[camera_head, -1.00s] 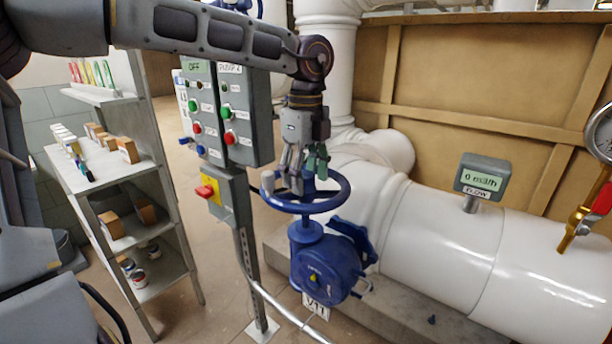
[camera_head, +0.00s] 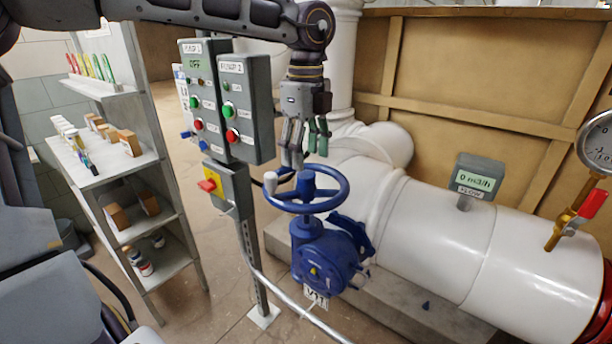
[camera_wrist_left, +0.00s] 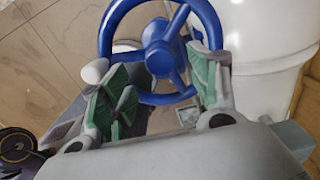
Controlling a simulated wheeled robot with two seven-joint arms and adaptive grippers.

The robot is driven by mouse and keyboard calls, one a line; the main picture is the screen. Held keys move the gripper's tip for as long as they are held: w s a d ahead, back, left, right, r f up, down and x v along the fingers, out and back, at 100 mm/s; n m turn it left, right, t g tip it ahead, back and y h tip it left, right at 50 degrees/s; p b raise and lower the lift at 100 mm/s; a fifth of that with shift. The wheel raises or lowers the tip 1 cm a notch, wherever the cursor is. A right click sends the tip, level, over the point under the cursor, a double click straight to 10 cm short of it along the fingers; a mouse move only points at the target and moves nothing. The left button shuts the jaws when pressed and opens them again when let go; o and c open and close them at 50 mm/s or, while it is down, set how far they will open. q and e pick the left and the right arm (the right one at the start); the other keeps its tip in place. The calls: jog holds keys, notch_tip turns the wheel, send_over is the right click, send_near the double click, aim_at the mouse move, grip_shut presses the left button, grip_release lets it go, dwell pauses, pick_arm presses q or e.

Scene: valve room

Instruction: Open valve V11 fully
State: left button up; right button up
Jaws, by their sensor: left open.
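Valve V11 is a blue gear-operated valve (camera_head: 328,262) with a blue handwheel (camera_head: 337,196) on top and a white V11 tag (camera_head: 315,297) below. A pale knob (camera_head: 270,180) stands up at the wheel's left rim. My left gripper (camera_head: 305,160) points down just above the wheel's far rim, open and apparently empty. In the left wrist view, the green-padded fingers (camera_wrist_left: 160,100) straddle the near part of the handwheel (camera_wrist_left: 207,22), with the pale knob (camera_wrist_left: 95,70) beside the left finger. Whether they touch the rim cannot be told. My right gripper does not show.
Two pump control boxes (camera_head: 247,110) and a yellow box with a red switch (camera_head: 228,188) stand close left of the wheel. A white pipe (camera_head: 430,225) with a flow display (camera_head: 478,180) runs right. Shelves (camera_head: 105,172) stand at left.

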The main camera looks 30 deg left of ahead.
pick_arm(q)
jog(key=shift+d, duration=0.1)
jog(key=shift+m+p, duration=0.3)
jog(key=shift+m, duration=0.4)
jog(key=shift+m+p, duration=0.8)
jog(key=shift+m, duration=1.9)
jog(key=shift+f, duration=0.15)
